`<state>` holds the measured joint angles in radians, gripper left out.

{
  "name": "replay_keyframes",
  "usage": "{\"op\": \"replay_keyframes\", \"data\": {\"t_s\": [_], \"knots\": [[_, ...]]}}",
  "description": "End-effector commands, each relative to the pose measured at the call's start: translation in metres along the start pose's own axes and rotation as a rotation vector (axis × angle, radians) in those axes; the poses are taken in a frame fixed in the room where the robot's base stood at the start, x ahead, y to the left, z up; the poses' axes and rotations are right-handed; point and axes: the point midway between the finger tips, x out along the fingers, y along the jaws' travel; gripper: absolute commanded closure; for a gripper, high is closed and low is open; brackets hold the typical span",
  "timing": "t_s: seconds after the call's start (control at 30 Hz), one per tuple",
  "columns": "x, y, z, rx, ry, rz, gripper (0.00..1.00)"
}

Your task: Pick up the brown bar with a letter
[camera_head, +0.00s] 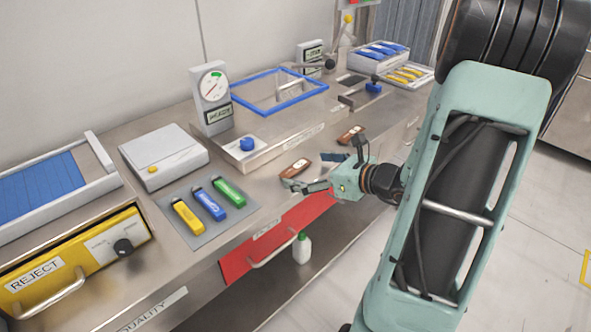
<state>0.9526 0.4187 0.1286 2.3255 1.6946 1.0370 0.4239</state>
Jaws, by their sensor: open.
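Two brown bars lie on the steel worktop. The nearer brown bar (295,167) is just left of my gripper's fingertips, with a pale mark on its top that is too small to read as a letter. The other brown bar (351,134) lies further back, behind my gripper, also with a light mark. My gripper (304,171) is open and empty, with its fingers pointing left. One finger is in front of the nearer bar and the other is to its right. I cannot tell whether they touch it.
A steel box with a blue-framed top (280,90) and a blue knob stands behind the nearer bar. Yellow, blue and green sticks lie on a grey mat (185,232) to the left. A red drawer front (235,268) is below the worktop edge.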

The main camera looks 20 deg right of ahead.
Motion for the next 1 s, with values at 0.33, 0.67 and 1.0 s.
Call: {"op": "replay_keyframes", "data": {"t_s": [0.33, 0.67, 1.0], "knots": [[0.0140, -0.0006, -0.0005, 0.001, 0.001, -0.001, 0.06], [0.0136, -0.0008, -0.0005, 0.000, 0.001, -0.002, 0.39], [0.0132, -0.0009, 0.0005, 0.000, 0.000, -0.002, 0.48]]}}
